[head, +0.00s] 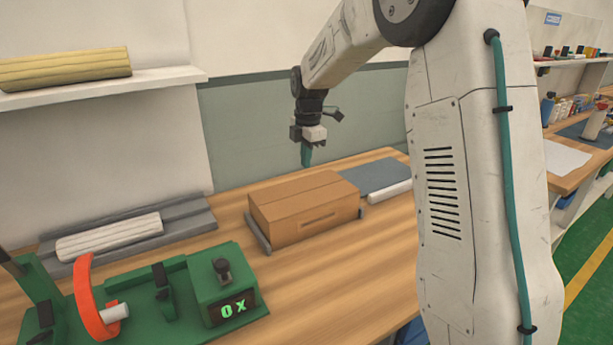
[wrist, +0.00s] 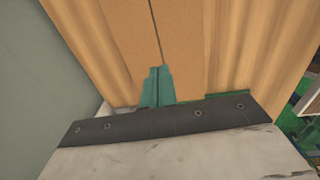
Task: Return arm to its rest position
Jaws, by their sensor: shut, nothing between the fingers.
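My gripper (head: 306,158) hangs at the end of my raised white arm, pointing down, in the head view. Its teal fingers are shut together with nothing between them. It is above the back edge of a closed brown cardboard box (head: 305,212) on the bench, apart from it. In the wrist view the shut fingers (wrist: 158,86) show at the centre, with the box top and its seam (wrist: 150,35) beyond them.
The wooden bench (head: 360,260) also holds a green machine (head: 165,300) with a red ring and an "0X" display, a grey tray (head: 190,225) with a white ribbed roll (head: 110,237), and a grey mat (head: 370,175) with a white roll. A shelf (head: 110,90) holds a yellow roll.

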